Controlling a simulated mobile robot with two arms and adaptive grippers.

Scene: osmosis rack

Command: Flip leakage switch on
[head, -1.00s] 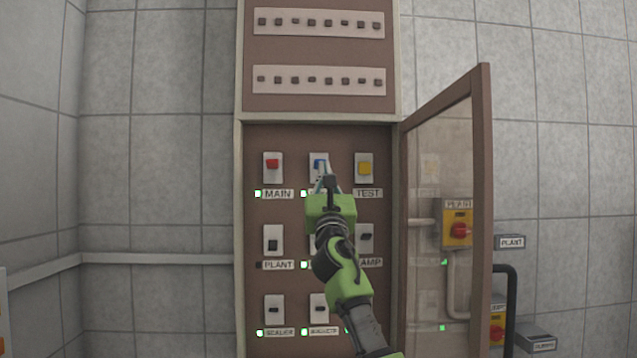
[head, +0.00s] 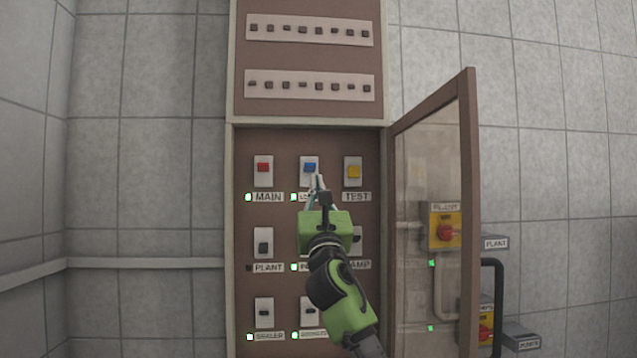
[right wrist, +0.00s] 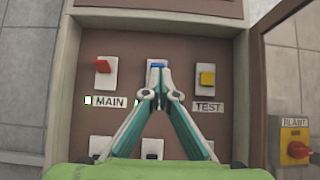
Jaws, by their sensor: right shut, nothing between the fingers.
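The blue switch (head: 309,167) sits on a white plate in the top row of the open panel, between the red and yellow switches. A green light (head: 294,197) glows beside that label. My right gripper (head: 318,178) is shut and empty, with its tips just below and right of the blue switch in the head view. In the right wrist view the closed fingertips (right wrist: 157,70) overlap the lower part of the blue switch (right wrist: 157,66); whether they touch it I cannot tell. My left gripper is not in view.
The red MAIN switch (head: 263,167) is to the left and the yellow TEST switch (head: 353,171) to the right. More switches are below, partly behind my arm. The glazed cabinet door (head: 467,200) stands open on the right, near my arm.

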